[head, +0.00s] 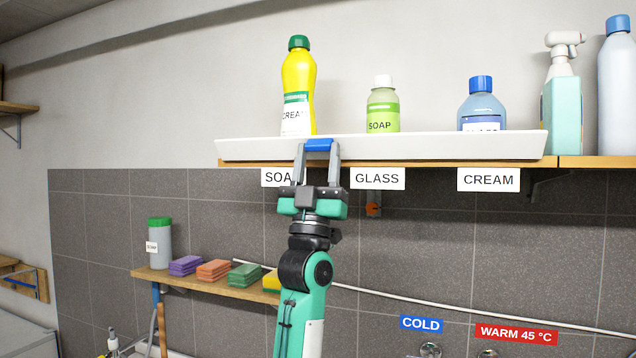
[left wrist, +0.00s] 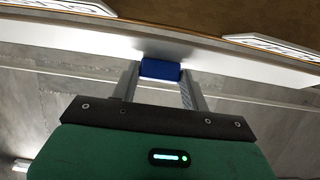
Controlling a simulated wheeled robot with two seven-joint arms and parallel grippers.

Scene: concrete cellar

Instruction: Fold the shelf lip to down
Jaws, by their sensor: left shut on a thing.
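The shelf lip (head: 450,147) is a long white strip along the front edge of the upper wooden shelf (head: 400,163). It stands up and hides the bases of the bottles behind it. A blue tab (head: 319,145) sits on the lip left of its middle. My left gripper (head: 319,152) reaches up from below and is shut on the blue tab. In the left wrist view the blue tab (left wrist: 160,70) lies between the two grey fingers, with the white lip (left wrist: 240,66) running past on both sides. My right gripper is not in view.
A yellow bottle (head: 298,90), a green soap bottle (head: 383,108) and a blue bottle (head: 482,105) stand behind the lip. A spray bottle (head: 562,100) stands further right. Labels SOAP, GLASS (head: 377,179) and CREAM hang below. A lower shelf (head: 205,283) holds sponges.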

